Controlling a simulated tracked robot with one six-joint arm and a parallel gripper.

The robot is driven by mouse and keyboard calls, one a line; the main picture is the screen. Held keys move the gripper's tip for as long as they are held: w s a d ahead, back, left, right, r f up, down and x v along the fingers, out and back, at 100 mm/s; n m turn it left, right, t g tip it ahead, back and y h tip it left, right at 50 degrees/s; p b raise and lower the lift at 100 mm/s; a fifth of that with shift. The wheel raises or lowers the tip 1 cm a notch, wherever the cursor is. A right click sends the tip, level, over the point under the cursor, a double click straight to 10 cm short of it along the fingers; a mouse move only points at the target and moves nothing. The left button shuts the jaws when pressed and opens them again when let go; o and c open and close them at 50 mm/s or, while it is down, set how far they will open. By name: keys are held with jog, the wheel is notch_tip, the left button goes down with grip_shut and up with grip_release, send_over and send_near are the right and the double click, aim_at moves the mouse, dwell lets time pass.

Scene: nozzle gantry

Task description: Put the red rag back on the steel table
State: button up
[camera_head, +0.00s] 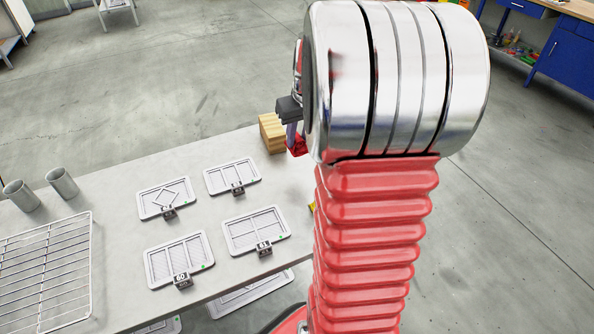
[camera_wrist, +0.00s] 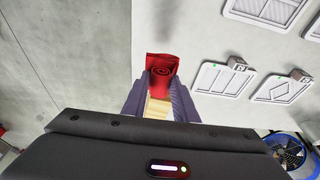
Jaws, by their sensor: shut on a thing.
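In the head view my gripper (camera_head: 291,122) is at the far right end of the steel table (camera_head: 120,262), partly hidden by my arm. The table also shows in the wrist view (camera_wrist: 175,25). The rag's lower part is hidden by the fingers, and I cannot tell whether it touches anything below.
A wooden block stack (camera_head: 271,133) stands at the table's far right corner, close to the rag; wood (camera_wrist: 157,108) shows between the fingers. Several tagged trays (camera_head: 180,261) lie mid-table. A wire rack (camera_head: 45,270) and two grey cups (camera_head: 62,182) are at left. A blue round object (camera_wrist: 290,150) is lower right.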

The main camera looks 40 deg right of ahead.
aim_at(300, 148)
jog(key=shift+f, duration=3.1)
jog(key=shift+f, duration=1.85)
jog(key=o, duration=1.1)
jog(key=shift+f, duration=0.1)
jog(key=shift+o, duration=0.2)
jog(key=v, duration=1.2)
jog(key=shift+a, duration=0.1)
